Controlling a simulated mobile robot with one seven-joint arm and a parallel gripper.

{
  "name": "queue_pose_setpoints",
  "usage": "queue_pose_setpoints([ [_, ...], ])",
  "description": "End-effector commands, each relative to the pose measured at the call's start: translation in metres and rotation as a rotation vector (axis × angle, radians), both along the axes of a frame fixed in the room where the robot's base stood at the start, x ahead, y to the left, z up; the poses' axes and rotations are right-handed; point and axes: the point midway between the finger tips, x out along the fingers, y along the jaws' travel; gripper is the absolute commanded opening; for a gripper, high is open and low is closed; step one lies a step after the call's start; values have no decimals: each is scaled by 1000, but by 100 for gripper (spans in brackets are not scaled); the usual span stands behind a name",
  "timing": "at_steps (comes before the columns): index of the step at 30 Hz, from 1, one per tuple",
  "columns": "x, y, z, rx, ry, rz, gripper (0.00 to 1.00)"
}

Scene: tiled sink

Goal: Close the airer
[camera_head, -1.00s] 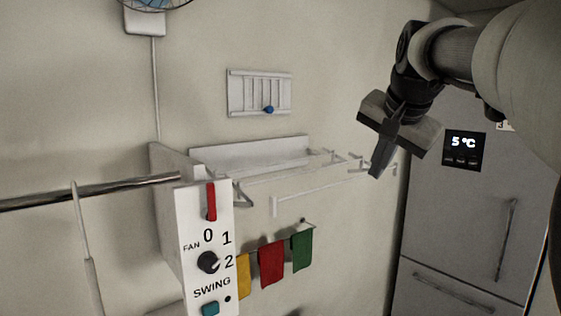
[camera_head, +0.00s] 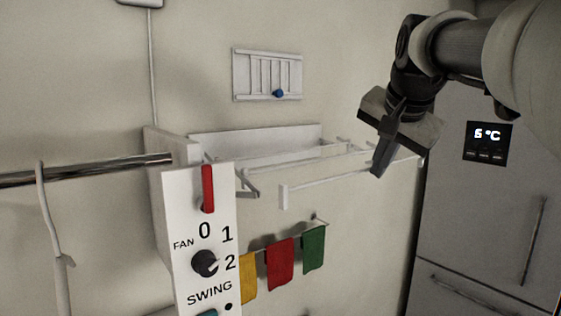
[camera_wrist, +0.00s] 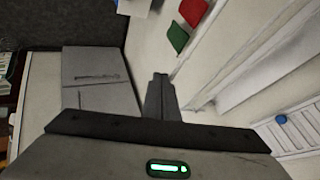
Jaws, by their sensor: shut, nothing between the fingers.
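The white wall-mounted airer (camera_head: 300,155) is unfolded in the head view, with its rails standing out from the wall and a long front bar (camera_head: 330,182). In the wrist view its pale rails (camera_wrist: 245,50) run diagonally at the right. My gripper (camera_head: 378,172) points down in the head view, with its shut fingertips overlapping the right end of the airer. I cannot tell whether they touch it. The shut fingers (camera_wrist: 160,82) also show in the wrist view, with nothing held.
A fan control panel (camera_head: 205,240) and a metal rail (camera_head: 90,172) with a hanger stand at the left. Yellow, red (camera_head: 280,263) and green cloths hang below the airer. A fridge (camera_head: 480,220) stands at the right. A slatted panel with a blue knob (camera_head: 279,93) is above.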

Motion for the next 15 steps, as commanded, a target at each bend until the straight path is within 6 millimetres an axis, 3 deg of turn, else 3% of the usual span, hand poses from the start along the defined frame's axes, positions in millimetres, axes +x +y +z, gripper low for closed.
queue_pose_setpoints([
  [5, 22, 14, 4, -1, 4, 4, 0],
  [10, 57, 38, 4, 0, 3, 5, 0],
  [15, 75, 50, 2, -1, 1, 2, 0],
])
